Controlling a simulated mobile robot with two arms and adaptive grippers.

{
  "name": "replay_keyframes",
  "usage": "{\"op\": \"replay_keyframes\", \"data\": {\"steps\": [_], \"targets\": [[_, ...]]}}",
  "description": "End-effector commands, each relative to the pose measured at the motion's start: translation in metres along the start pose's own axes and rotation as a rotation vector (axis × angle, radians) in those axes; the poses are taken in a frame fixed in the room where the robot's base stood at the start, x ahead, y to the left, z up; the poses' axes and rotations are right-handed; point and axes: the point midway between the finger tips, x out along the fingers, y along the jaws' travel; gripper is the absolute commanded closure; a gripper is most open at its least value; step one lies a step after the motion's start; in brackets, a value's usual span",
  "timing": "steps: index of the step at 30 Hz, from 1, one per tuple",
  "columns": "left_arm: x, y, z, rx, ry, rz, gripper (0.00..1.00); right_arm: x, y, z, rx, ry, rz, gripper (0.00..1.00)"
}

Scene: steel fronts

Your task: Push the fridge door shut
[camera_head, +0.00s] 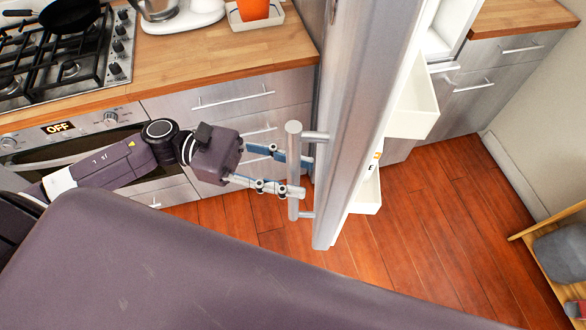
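The fridge door (350,120) is a tall steel panel seen nearly edge-on and standing open. Its inner side, with white door bins (413,105), faces right. A vertical bar handle (293,172) is on its left face. My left gripper (305,177) comes in from the left, its two fingers spread apart at the handle. The upper finger reaches past the bar and the lower one ends at it; I cannot tell whether either touches it. My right gripper is not in view.
A wooden counter (200,60) with steel drawers, a gas hob (70,60) and an oven lies at the left. Wood floor (430,220) is clear right of the door. A wooden shelf unit (545,230) stands at the far right. My dark body fills the front.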

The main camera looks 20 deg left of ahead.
Motion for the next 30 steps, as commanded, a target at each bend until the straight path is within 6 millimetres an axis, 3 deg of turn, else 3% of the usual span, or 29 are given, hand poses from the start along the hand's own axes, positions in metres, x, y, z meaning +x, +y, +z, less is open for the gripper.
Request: {"op": "replay_keyframes", "data": {"steps": [5,14,30], "targets": [[0.0,0.0,0.0,0.0,0.0,0.0,0.66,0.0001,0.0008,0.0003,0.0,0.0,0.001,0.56],[-0.0002,0.0,0.0,0.0,0.0,0.0,0.99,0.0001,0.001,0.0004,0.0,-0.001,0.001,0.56],[0.0066,0.0014,-0.0015,0.0,0.0,-0.001,1.0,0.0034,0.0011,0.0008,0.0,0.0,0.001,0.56]]}}
